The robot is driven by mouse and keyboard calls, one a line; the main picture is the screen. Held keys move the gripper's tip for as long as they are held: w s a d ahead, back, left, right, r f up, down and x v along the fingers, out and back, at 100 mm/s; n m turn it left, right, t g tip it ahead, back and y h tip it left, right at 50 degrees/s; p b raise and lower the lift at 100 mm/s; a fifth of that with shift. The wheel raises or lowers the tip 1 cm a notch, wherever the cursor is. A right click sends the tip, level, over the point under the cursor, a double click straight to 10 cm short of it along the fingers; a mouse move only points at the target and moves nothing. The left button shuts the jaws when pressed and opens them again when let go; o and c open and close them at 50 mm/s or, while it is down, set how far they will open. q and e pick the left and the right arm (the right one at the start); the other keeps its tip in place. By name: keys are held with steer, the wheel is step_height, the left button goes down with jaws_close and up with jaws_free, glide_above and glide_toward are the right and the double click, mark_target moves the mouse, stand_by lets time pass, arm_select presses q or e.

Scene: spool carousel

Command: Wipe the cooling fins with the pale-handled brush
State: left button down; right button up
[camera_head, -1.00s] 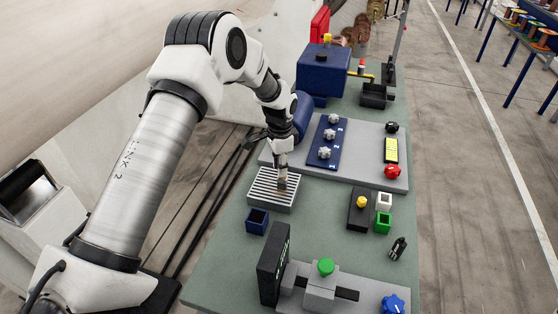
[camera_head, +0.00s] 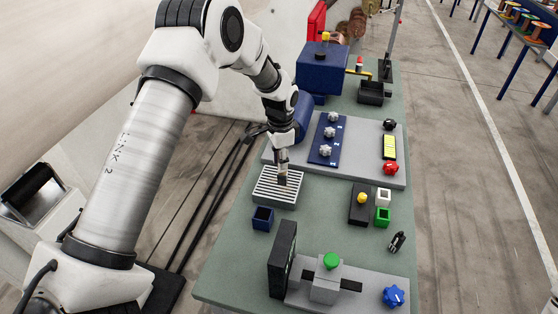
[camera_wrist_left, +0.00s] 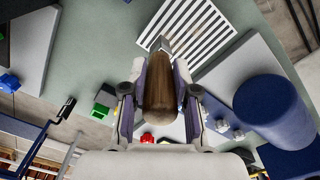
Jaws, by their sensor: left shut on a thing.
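The cooling fins (camera_head: 266,187) are a block of white ridges with dark gaps on the green bench. They also show at the top of the left wrist view (camera_wrist_left: 184,22). My left gripper (camera_head: 282,151) is above the block's upper right part, pointing down. It is shut on the brush, whose rounded brown wooden handle (camera_wrist_left: 161,92) lies between the fingers in the left wrist view. My right gripper is not in view.
A blue open box (camera_head: 262,218) stands just in front of the fins. A grey board with a blue knob panel (camera_head: 327,140) lies behind them. A black block with a yellow button (camera_head: 359,207) is to the right. Bare green bench lies between.

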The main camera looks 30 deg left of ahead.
arm_select(q)
step_height(320, 180, up, 2)
steer(key=shift+s+d+r+p, duration=0.1)
steer(key=shift+s+p, duration=0.05)
steer(key=shift+p, duration=0.2)
steer(key=shift+r, duration=0.35)
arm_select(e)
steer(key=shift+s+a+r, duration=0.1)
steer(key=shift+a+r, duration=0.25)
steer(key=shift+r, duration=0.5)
